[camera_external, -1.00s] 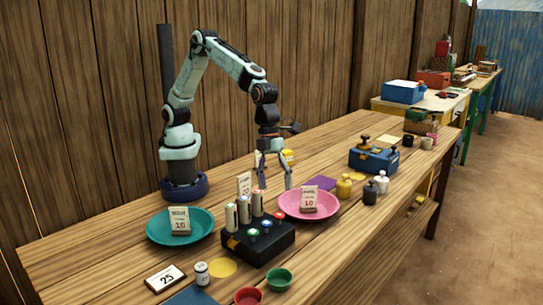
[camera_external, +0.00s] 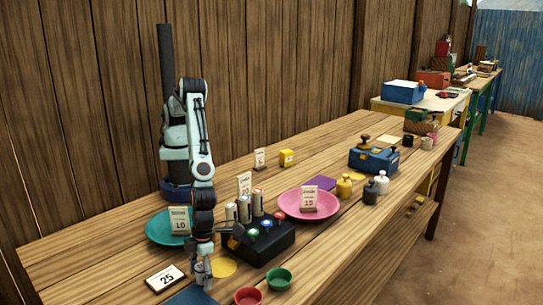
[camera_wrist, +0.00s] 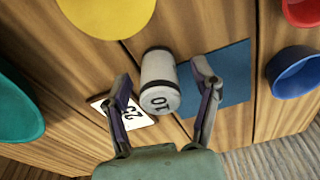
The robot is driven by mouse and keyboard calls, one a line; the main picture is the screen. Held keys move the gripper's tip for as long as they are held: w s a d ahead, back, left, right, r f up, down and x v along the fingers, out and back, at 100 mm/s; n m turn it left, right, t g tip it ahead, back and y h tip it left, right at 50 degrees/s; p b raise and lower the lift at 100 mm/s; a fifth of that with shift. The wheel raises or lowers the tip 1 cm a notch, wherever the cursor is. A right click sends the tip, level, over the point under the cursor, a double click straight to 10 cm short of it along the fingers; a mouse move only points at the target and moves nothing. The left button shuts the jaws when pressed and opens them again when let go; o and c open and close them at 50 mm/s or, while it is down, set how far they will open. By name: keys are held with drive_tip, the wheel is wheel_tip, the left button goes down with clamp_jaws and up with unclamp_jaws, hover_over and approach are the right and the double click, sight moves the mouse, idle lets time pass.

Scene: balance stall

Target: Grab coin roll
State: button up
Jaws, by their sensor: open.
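The coin roll (camera_wrist: 159,72) is a white cylinder with dark bands and a "10" on it, standing on the wooden table. In the wrist view it lies between the two fingers of my gripper (camera_wrist: 162,80), with gaps on both sides. In the external view my gripper (camera_external: 203,272) points down at the near end of the table and mostly hides this roll. My gripper is open and empty. Several more light rolls with coloured tops (camera_external: 244,207) stand at the black holder (camera_external: 268,249).
A "25" card (camera_external: 166,279) lies left of my gripper and a blue mat (camera_external: 190,297) lies in front. A yellow disc (camera_external: 223,267), a red bowl (camera_external: 248,297) and a green bowl (camera_external: 279,279) are nearby. A teal plate (camera_external: 160,234) and a pink plate (camera_external: 327,207) hold cards.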

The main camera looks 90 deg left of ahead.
clamp_jaws()
